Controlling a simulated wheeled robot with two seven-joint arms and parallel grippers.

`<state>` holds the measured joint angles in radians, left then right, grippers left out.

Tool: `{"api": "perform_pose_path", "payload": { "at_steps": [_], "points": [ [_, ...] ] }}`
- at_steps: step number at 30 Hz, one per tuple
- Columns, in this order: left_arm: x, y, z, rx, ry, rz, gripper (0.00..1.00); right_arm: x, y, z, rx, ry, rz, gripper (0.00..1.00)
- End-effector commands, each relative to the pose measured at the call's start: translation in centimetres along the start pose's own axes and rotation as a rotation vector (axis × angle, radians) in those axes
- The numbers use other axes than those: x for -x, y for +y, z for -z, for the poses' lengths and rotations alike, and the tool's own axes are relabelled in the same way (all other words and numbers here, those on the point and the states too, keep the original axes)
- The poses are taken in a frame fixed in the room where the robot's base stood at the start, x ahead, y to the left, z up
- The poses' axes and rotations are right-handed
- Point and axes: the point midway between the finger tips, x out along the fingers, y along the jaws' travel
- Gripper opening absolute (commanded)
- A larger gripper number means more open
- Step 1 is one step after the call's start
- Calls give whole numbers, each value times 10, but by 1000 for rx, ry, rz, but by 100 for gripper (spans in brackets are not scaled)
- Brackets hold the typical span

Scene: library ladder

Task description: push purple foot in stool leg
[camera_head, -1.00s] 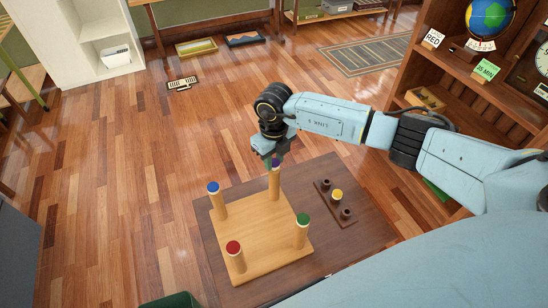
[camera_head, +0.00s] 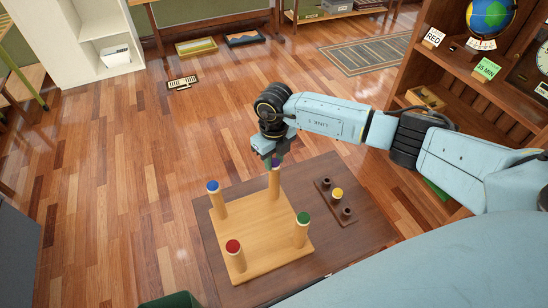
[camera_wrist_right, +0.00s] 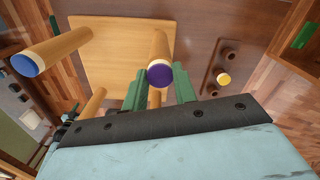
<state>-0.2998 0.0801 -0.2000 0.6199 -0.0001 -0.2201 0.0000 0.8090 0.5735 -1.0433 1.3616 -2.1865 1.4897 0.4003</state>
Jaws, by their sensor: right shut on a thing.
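The wooden stool (camera_head: 258,232) lies upside down with its legs pointing up. The purple foot (camera_head: 275,163) is at the top of the far right leg (camera_head: 274,184); in the right wrist view the purple foot (camera_wrist_right: 160,74) covers the leg's end. My right gripper (camera_head: 271,158) is at that leg top, with its green fingers (camera_wrist_right: 156,88) on either side of the foot. How deep the foot sits is too small to tell. The blue foot (camera_head: 212,186), green foot (camera_head: 303,218) and red foot (camera_head: 233,246) cap the other legs. My left gripper is out of view.
A dark holder (camera_head: 325,185) with a yellow foot (camera_head: 337,194) lies right of the stool on the brown mat (camera_head: 350,235). A bookcase (camera_head: 450,100) stands at the right. The wooden floor (camera_head: 110,190) at the left is clear.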

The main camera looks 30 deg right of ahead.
Motion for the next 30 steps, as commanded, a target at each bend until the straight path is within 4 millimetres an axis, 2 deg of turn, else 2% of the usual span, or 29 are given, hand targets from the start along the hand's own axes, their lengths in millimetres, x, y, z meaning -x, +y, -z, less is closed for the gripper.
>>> {"api": "perform_pose_path", "payload": {
  "at_steps": [20, 21, 27, 30],
  "points": [
    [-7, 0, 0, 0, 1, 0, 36, -9, 0, 0, 0, 0, 0, 7],
    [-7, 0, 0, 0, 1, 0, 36, -9, 0, 0, 0, 0, 0, 29],
    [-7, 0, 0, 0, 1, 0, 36, -8, 0, 0, 0, 0, 0, 53],
    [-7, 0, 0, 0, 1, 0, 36, -8, 0, 0, 0, 0, 0, 53]
  ]
}}
